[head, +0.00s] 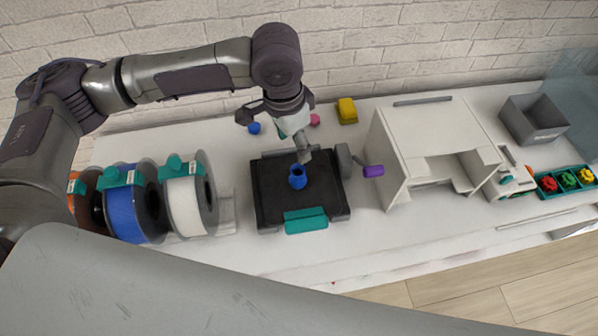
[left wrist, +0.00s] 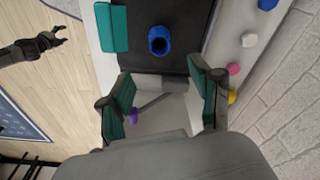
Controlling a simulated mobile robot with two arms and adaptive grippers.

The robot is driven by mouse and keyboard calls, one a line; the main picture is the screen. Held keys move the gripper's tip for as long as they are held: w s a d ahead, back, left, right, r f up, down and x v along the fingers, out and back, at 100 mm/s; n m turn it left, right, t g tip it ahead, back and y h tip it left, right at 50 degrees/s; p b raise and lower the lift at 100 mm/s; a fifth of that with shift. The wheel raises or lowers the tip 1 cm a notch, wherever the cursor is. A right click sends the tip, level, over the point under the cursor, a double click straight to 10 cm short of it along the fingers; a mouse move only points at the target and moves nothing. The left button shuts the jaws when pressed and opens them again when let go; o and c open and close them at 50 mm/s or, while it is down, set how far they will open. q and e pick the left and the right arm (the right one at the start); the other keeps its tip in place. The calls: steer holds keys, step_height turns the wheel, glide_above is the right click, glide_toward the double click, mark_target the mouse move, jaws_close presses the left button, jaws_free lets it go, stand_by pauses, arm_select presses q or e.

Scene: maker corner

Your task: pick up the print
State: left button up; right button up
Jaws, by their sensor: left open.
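The print is a small blue vase-like piece (head: 297,178) with a dark opening at its top. It stands on the black plate (head: 270,207) of the printer, near the plate's middle. In the left wrist view the print (left wrist: 160,41) shows beyond the fingertips. My left gripper (head: 276,135) is above the back of the plate, open and empty, apart from the print. Its two teal-padded fingers (left wrist: 162,92) are spread wide in the left wrist view. My right gripper (left wrist: 40,46) shows small over the floor in the left wrist view; its jaws are too small to judge.
Filament spools (head: 128,215) stand left of the plate. A white open-fronted housing (head: 398,165) and a purple-handled tool (head: 373,171) are to its right. A yellow block (head: 347,110) lies behind. A grey bin (head: 533,119) and a teal tray (head: 547,192) are far right.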

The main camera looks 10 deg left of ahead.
arm_select(q)
glide_above(298, 171)
steer(key=s, duration=0.2)
step_height(298, 171, down, 6)
steer(key=f, duration=0.1)
steer(key=f+p, duration=0.1)
steer(key=f, duration=0.1)
steer(key=f+p, duration=0.1)
steer(key=shift+w+f, duration=0.2)
steer(key=shift+w, duration=0.05)
steer(key=shift+w+d+f, duration=0.1)
steer(key=shift+f, duration=0.45)
steer(key=c, duration=1)
arm_select(e)
steer(key=shift+d+r, duration=0.15)
steer(key=shift+r, duration=0.4)
steer(key=shift+d+r, duration=0.15)
steer(key=shift+r, duration=0.35)
